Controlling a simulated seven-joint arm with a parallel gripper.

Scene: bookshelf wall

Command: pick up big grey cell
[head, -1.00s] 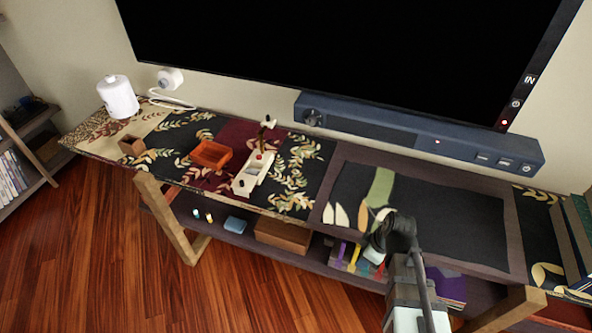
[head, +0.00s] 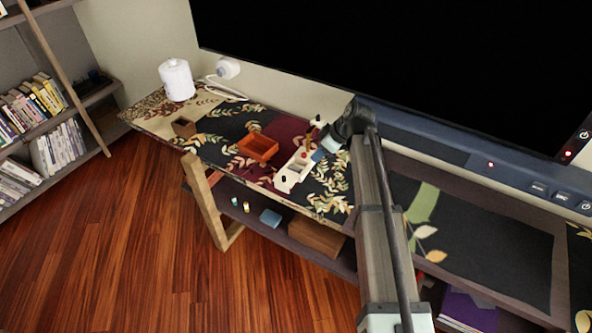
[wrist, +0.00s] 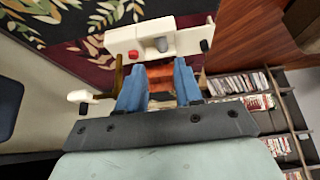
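A small grey cylinder (wrist: 161,45), which looks like the grey cell, sits in a recess of a white device (wrist: 184,41) in the wrist view. A red button (wrist: 132,54) is beside it. In the head view the white device (head: 287,181) lies on the patterned cabinet top; the grey cylinder cannot be made out there. My gripper (wrist: 160,72) has blue fingers spread apart with nothing between them. It is near the device, and the cylinder shows just beyond the fingertips. In the head view my gripper (head: 322,150) is at the device's back right end, partly hidden by my arm.
An orange tray (head: 258,147), a small brown box (head: 184,128) and a white canister (head: 176,80) stand to the left. A large screen (head: 400,70) and soundbar (head: 470,158) are behind. A blue box (head: 270,218) and brown box (head: 316,237) are on the lower shelf.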

